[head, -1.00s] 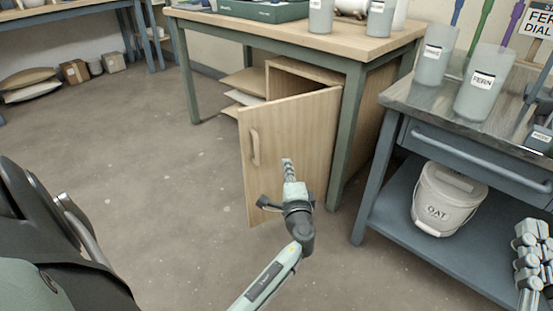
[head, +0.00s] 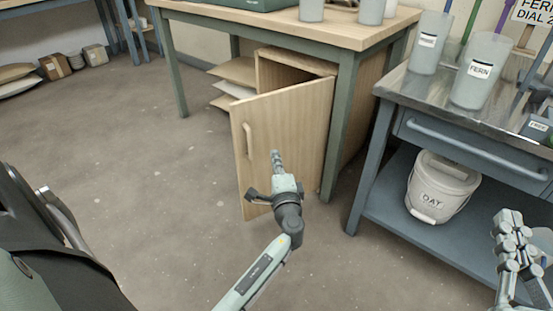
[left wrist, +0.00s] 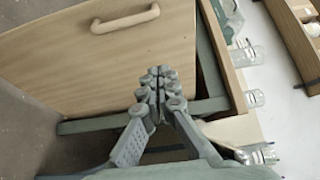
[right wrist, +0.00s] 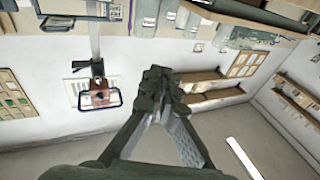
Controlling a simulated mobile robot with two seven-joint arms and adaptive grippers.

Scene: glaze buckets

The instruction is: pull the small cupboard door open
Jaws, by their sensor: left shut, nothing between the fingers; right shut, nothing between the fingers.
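The small cupboard's light wooden door (head: 300,120) stands swung out from the cupboard (head: 298,66) under the wooden-topped table. A dark gap shows above and behind the door. Its pale bar handle (head: 249,141) is near the door's left edge. The left wrist view also shows the handle (left wrist: 125,19) and door (left wrist: 90,65). My left gripper (head: 275,155) is shut and empty, in front of the door face and right of the handle, not on it. I cannot tell whether its tips touch the door. My right gripper (head: 505,222) is shut and empty at the lower right, away from the door.
A grey workbench (head: 460,120) stands on the right, with a white bucket (head: 438,188) on its lower shelf and cups on top. A green table leg (head: 343,130) is beside the door's right edge. The floor (head: 150,165) left of the door is clear.

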